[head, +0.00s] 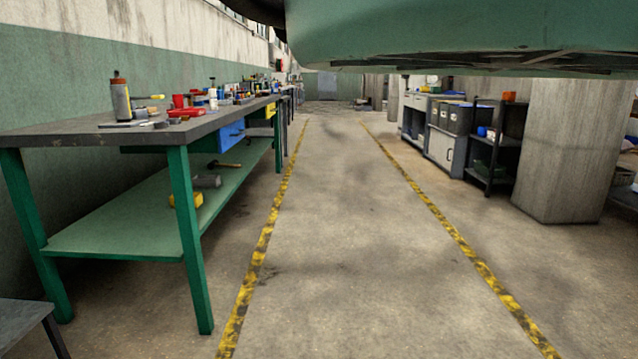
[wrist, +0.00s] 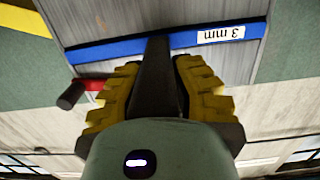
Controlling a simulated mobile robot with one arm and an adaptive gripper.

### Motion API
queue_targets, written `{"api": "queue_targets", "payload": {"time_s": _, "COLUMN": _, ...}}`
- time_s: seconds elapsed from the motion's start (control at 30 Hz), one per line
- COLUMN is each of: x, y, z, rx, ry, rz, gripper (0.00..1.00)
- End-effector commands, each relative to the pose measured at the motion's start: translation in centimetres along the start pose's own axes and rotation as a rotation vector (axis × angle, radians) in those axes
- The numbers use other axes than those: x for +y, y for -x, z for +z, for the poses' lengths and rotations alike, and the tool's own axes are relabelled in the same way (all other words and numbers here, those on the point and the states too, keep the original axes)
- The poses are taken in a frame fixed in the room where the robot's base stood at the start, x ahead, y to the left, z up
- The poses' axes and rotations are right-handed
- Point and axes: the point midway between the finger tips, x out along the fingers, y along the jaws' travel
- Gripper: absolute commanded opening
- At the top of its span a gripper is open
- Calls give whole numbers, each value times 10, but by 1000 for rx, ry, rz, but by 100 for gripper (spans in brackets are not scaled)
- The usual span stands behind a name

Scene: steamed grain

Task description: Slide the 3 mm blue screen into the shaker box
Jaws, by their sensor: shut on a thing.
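The blue screen (wrist: 115,49) shows in the wrist view as a blue front strip with a white label reading "3 mm", upside down in the picture. My gripper (wrist: 155,85), with yellow ribbed fingers, is shut on a dark handle that sticks out from the middle of this strip. The strip crosses a grey ribbed metal face (wrist: 145,14) and tilts slightly in the picture. I cannot tell whether this face is the shaker box, or how far in the screen sits. The head view shows neither my gripper nor the screen.
In the wrist view, a yellow strip (wrist: 22,20), a red piece (wrist: 90,84) and a dark cylinder (wrist: 72,95) lie left of my fingers. In the head view, a green-legged workbench (head: 60,131) stands left, a concrete pillar (head: 570,150) right, with clear floor between.

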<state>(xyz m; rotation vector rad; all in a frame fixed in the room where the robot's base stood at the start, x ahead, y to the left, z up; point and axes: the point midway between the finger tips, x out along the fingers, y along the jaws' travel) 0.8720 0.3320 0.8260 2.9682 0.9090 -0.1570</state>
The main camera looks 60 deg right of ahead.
Motion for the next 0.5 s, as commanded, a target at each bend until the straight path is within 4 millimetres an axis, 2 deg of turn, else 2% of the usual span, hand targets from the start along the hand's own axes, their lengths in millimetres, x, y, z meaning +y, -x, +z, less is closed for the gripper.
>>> {"api": "queue_targets", "payload": {"time_s": 0.43, "x": 1, "y": 0, "z": -4, "rx": 12, "ry": -2, "rz": 2, "gripper": 0}}
{"api": "queue_targets", "payload": {"time_s": 0.47, "x": 1, "y": 0, "z": -4, "rx": 12, "ry": -2, "rz": 2, "gripper": 27}}
{"api": "queue_targets", "payload": {"time_s": 0.5, "x": 1, "y": 0, "z": -3, "rx": 12, "ry": -2, "rz": 2, "gripper": 31}}
